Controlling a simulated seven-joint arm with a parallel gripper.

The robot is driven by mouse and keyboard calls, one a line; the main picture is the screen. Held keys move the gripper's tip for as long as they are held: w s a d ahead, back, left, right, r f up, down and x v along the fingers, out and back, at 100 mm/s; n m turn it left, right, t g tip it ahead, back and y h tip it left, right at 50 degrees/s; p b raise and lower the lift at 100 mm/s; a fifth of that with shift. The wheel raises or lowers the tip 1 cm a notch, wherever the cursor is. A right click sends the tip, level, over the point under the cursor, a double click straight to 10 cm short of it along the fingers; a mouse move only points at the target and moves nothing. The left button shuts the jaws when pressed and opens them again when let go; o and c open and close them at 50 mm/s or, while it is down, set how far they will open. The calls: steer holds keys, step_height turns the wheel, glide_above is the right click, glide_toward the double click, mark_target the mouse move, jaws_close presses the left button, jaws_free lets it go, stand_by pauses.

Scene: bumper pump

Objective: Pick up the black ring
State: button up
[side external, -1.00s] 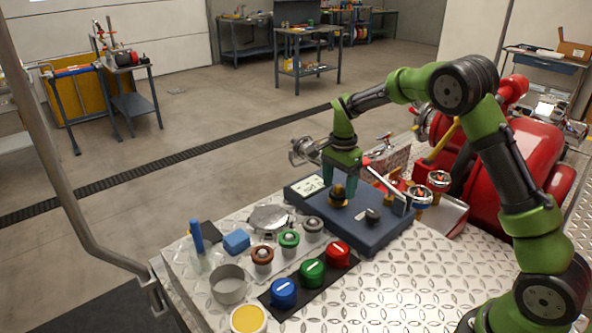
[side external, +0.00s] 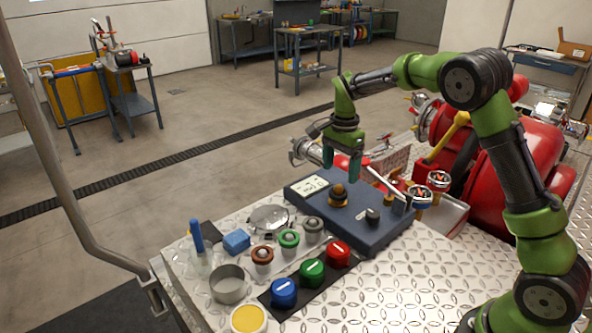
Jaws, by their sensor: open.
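A dark grey to black ring (side external: 313,225) sits around a post at the right end of a row, beside a green ring (side external: 289,239) and a brown ring (side external: 262,253). My gripper (side external: 342,172) is open and empty, pointing down above the blue panel box (side external: 345,230). It is up and to the right of the dark ring, apart from it. A brass fitting with a dark brown top (side external: 338,195) stands on the box just below my fingertips. A black knob (side external: 373,215) is on the same box.
Blue, green (side external: 312,273) and red capped knobs stand in front of the rings. A metal cup (side external: 229,284), a yellow-topped round container (side external: 248,319), a blue block (side external: 236,240) and a blue-handled tool (side external: 197,237) are at left. Gauges (side external: 439,180) and valves rise at right. The front-right deck is clear.

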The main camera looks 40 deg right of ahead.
step_height(320, 180, up, 5)
steer(key=w+n, duration=0.1)
steer(key=n, duration=0.4)
step_height(320, 180, up, 5)
steer(key=n, duration=1.7)
glide_above(339, 186)
steer(key=f, duration=1)
steer(key=shift+w+a+f, duration=0.15)
steer(key=shift+w+f, duration=0.2)
steer(key=shift+f, duration=0.05)
steer(key=shift+s+f, duration=0.2)
steer(key=shift+f, duration=1.15)
steer(key=shift+s+f, duration=0.15)
steer(key=shift+f, duration=1.2)
steer(key=shift+c, duration=0.4)
